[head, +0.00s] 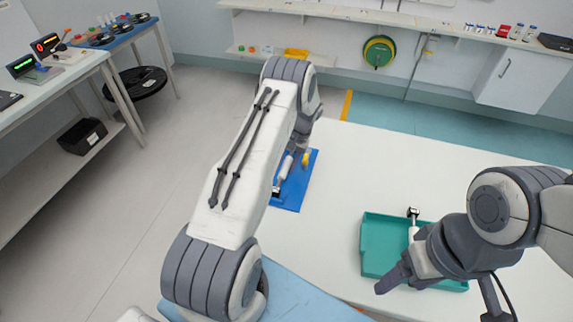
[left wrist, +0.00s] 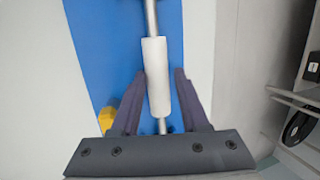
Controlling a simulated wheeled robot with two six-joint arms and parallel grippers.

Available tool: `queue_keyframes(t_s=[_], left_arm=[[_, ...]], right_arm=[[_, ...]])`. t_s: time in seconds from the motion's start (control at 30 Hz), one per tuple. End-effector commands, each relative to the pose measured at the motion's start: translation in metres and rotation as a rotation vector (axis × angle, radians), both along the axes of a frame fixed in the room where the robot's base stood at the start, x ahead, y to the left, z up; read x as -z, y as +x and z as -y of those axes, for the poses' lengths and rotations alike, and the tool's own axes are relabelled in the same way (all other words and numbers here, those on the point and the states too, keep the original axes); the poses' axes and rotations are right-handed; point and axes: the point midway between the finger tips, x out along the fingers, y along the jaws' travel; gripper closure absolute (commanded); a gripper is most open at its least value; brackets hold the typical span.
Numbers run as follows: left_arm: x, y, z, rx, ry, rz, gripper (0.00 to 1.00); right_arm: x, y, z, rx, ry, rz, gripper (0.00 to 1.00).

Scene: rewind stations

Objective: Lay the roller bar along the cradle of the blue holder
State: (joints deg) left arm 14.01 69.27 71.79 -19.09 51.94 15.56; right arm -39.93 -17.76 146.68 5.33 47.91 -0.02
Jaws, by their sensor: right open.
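A blue panel (head: 291,193), which looks like the blue holder, lies on the white table. A bar with a white roller sleeve (head: 286,166) and a dark end lies over it. In the left wrist view this white sleeve (left wrist: 157,78) has metal rod at both ends. My left gripper (left wrist: 160,75) has one finger on each side of the sleeve, with a gap at the right finger; it looks open. Contact with the cradle cannot be told. My right gripper (head: 392,283) is open at the teal tray (head: 372,240), where a white bar with a black end (head: 413,213) is partly hidden by it.
A yellow part (left wrist: 106,118) sits at the blue panel's edge. The white table (head: 350,170) is clear between panel and tray. A side bench (head: 70,70) with devices stands at left. A wall shelf (head: 400,18) runs along the back.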

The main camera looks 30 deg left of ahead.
Motion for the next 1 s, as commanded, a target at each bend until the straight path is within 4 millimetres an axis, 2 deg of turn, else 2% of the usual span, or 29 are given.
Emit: queue_keyframes(t_s=[0.03, 0.23, 0.47, 0.57, 0.6, 0.7, 1.0], left_arm=[[0.006, -0.001, 0.004, 0.0, -0.007, -0.001, 0.35], [0.008, -0.002, 0.005, 0.001, -0.008, -0.002, 0.35], [0.001, -0.002, 0.006, 0.0, -0.009, -0.003, 0.35], [-0.011, -0.002, 0.006, 0.0, -0.01, -0.004, 0.35], [-0.013, 0.002, 0.007, 0.001, -0.007, 0.002, 0.35], [-0.034, 0.009, 0.011, 0.001, -0.005, 0.004, 0.35], [-0.097, 0.024, 0.022, 0.001, -0.004, 0.003, 0.35]], right_arm=[[0.001, 0.0, 0.0, 0.0, 0.0, 0.0, 0.29], [0.001, 0.0, 0.0, 0.0, 0.0, 0.0, 0.29], [-0.005, 0.0, 0.0, 0.0, 0.0, 0.0, 0.29], [-0.017, 0.0, 0.0, 0.0, 0.0, 0.0, 0.29], [-0.007, 0.0, 0.0, 0.0, 0.001, 0.001, 0.29], [0.003, 0.0, 0.0, 0.0, 0.0, 0.0, 0.29], [0.019, 0.0, 0.0, 0.0, 0.0, 0.0, 0.29]])
